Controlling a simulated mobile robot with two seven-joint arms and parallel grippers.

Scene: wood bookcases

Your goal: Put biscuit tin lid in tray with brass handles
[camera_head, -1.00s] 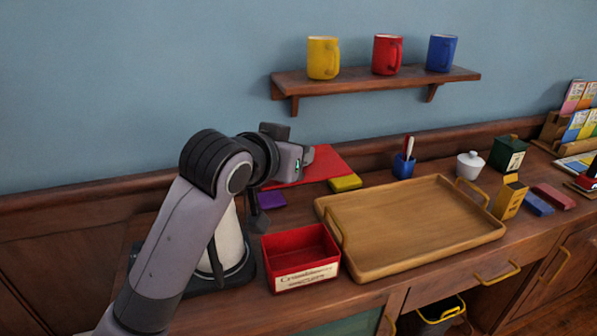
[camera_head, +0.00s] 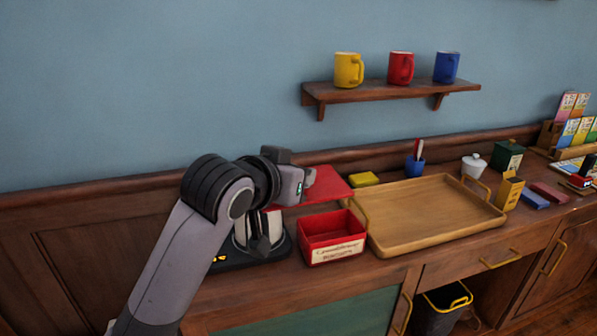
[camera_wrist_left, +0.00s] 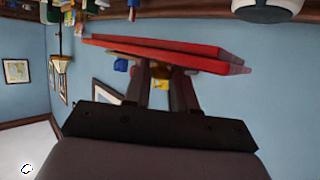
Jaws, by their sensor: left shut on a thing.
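The red biscuit tin lid (camera_head: 328,187) is a flat slab, held above the counter behind the open red biscuit tin (camera_head: 333,250). My left gripper (camera_head: 307,184) is shut on its left part. The left wrist view shows the lid (camera_wrist_left: 190,61) edge-on between my left gripper's fingertips (camera_wrist_left: 160,72). The wooden tray with brass handles (camera_head: 430,213) lies to the right of the tin, and its floor is bare. The lid is left of the tray, not over it. My right gripper is out of view.
A yellow block (camera_head: 364,179) lies behind the tray's left end. A blue pen cup (camera_head: 415,166), white lidded pot (camera_head: 474,166), green box (camera_head: 508,155) and yellow carton (camera_head: 509,192) stand behind and right. A wall shelf (camera_head: 395,92) with mugs hangs above.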

